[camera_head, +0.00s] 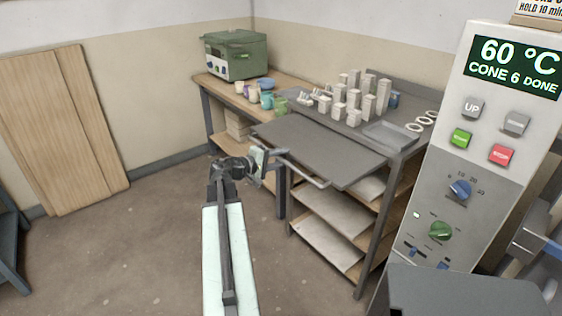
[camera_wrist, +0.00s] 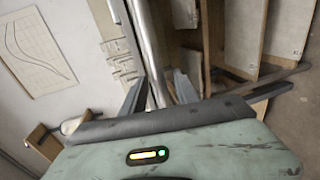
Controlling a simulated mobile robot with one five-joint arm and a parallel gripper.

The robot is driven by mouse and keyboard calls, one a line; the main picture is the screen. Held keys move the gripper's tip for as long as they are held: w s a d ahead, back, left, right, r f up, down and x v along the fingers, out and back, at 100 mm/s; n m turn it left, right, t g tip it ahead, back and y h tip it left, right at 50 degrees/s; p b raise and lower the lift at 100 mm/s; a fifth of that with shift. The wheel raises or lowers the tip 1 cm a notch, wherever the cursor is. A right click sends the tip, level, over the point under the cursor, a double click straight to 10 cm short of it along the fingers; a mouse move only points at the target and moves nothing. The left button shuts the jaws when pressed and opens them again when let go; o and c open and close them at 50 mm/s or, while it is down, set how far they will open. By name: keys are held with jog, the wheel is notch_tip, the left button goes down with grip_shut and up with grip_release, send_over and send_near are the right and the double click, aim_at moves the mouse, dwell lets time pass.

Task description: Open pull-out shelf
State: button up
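The pull-out shelf (camera_head: 325,150) is a dark grey slab that sticks out from the front of the rack at worktop height. Its pale metal handle bar (camera_head: 308,172) runs along its front edge. My gripper (camera_head: 277,154) is at the left end of the bar. In the wrist view the bar (camera_wrist: 149,45) passes between the two fingers of my gripper (camera_wrist: 158,88). The fingers stand apart, wider than the bar, with a gap showing on the right side. The head view is too small to show contact.
A worktop with several pale blocks (camera_head: 354,96) and a tray (camera_head: 390,134) stands behind the shelf. Lower rack shelves (camera_head: 330,215) hold boards. A green kiln box (camera_head: 235,54) stands at the back. A control panel (camera_head: 480,150) stands at right.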

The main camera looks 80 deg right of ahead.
jog(key=shift+s, duration=0.1)
jog(key=p+v, duration=0.1)
jog(key=v, duration=0.6)
jog(key=shift+w+a+p, duration=0.25)
jog(key=shift+a+p, duration=0.05)
jog(key=shift+r, duration=0.1)
